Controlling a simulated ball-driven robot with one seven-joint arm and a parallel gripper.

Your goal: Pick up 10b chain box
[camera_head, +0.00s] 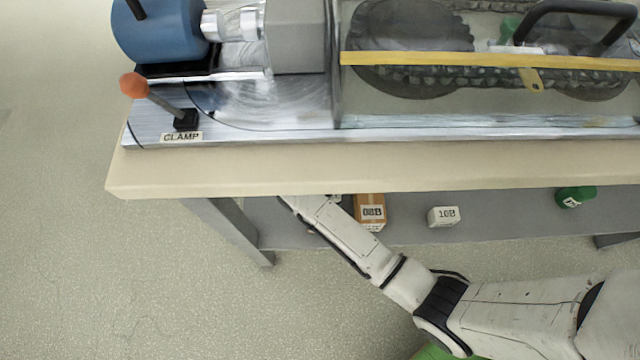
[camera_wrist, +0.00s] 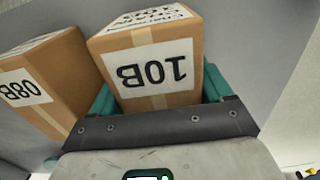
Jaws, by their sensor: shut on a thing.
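The 10B chain box (camera_wrist: 152,68) is a brown cardboard box with a white 10B label, upside down in the wrist view. My gripper (camera_wrist: 160,92) has its teal fingers on both sides of this box and is shut on it. Whether the box is lifted clear of the shelf, I cannot tell.
A brown 08B box (camera_wrist: 45,82) stands close to the left of the held box; it also shows in the head view (camera_head: 371,211). A small white 10B carton (camera_head: 443,216) and a green roll (camera_head: 575,197) are on the grey lower shelf (camera_head: 500,222). The bench top (camera_head: 300,170) overhangs my arm.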

